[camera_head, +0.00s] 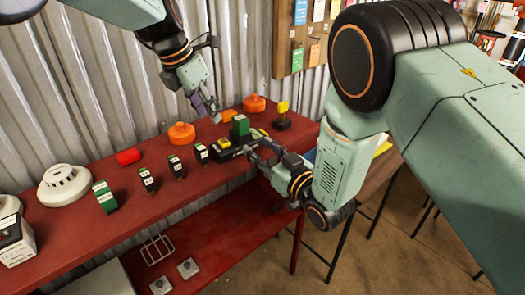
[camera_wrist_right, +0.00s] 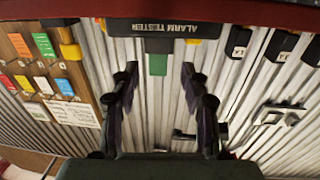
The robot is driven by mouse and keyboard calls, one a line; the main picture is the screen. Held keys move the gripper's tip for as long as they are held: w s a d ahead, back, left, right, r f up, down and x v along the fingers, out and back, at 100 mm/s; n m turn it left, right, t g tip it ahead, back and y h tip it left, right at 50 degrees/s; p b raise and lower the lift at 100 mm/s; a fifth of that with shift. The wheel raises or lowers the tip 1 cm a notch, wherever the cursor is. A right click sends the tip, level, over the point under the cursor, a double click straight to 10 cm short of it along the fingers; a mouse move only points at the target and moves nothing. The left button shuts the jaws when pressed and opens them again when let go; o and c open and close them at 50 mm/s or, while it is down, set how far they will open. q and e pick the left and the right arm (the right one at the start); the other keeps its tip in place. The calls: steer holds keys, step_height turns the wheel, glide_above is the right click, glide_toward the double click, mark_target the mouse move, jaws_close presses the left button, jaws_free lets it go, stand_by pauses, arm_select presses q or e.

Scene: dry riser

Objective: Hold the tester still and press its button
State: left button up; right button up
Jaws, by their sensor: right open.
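The black tester (camera_head: 232,154) stands on the red bench, with a green block (camera_head: 240,125) on top and yellow parts at both ends. In the right wrist view the tester (camera_wrist_right: 165,28) appears upside down, lettered ALARM TESTER, with the green block (camera_wrist_right: 157,65) below it in the picture. My right gripper (camera_head: 258,154) is at the tester's near right side. Its open fingers (camera_wrist_right: 159,72) frame the green block in the wrist view; I see no clear contact. My left gripper (camera_head: 213,112) hangs above and behind the tester, apart from it; its jaw opening is unclear.
Small labelled blocks (camera_head: 148,180) stand in a row to the left, with a white detector (camera_head: 68,185) beyond. Orange caps (camera_head: 181,133) and a yellow-topped black item (camera_head: 282,115) stand near the tester. A corrugated wall (camera_head: 110,90) rises behind the bench (camera_head: 90,225).

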mark_target(246, 136)
steer(key=x, duration=0.6)
steer(key=shift+w+a, duration=0.15)
steer(key=shift+w, duration=0.1)
arm_select(q)
steer(key=shift+d, duration=0.1)
arm_select(e)
steer(key=shift+w+a, duration=0.2)
steer(key=shift+w, duration=0.2)
steer(key=shift+c, duration=0.2)
steer(key=c, duration=0.3)
jaws_close()
arm_select(q)
jaws_close()
stand_by(0.7)
